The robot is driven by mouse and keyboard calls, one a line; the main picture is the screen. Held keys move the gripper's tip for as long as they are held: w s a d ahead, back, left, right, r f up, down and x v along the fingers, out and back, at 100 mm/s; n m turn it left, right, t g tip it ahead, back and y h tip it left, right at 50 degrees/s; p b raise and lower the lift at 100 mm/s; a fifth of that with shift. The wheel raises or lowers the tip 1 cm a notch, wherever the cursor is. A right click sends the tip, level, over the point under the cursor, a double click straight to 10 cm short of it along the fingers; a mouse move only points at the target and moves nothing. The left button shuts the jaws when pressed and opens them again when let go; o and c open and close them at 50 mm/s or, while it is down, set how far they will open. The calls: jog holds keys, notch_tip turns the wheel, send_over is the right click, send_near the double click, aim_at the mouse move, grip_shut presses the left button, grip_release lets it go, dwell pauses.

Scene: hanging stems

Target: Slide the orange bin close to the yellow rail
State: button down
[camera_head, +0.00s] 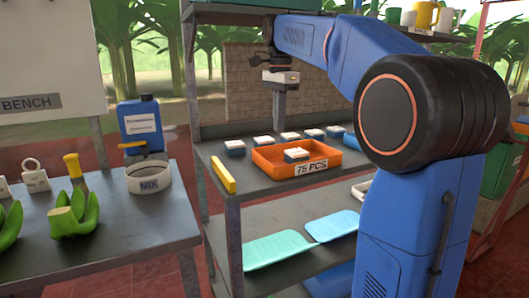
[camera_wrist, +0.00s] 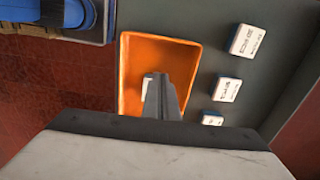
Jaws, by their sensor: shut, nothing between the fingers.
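The orange bin (camera_head: 263,163) stands on the grey middle shelf, its front label reading "75 PCS". One small blue-and-white box (camera_head: 297,154) lies in it. The yellow rail (camera_head: 223,175) lies at the shelf's left end, with a strip of bare shelf between it and the bin. My gripper (camera_head: 279,118) points down with its fingers shut and empty, over or just behind the bin's back part; its exact height is unclear. In the wrist view, the shut fingers (camera_wrist: 160,92) overlap the bin (camera_wrist: 165,50) and partly hide the box inside. The rail is not seen there.
Several small blue-and-white boxes (camera_head: 290,136) stand in a row behind the bin. Turquoise trays (camera_head: 275,250) lie on the lower shelf. A bench at the left carries green bananas (camera_head: 75,215), a white MIX tub (camera_head: 148,177) and a blue jug (camera_head: 140,122).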

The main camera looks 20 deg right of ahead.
send_near(278, 165)
notch_tip(278, 165, down, 6)
jog(key=shift+w+r, duration=0.15)
jog(key=shift+r, duration=0.05)
jog(key=shift+a, duration=1.95)
jog(key=shift+a, duration=0.1)
jog(key=a, duration=1.1)
jog(key=shift+s+a, duration=0.1)
jog(key=shift+s, duration=0.15)
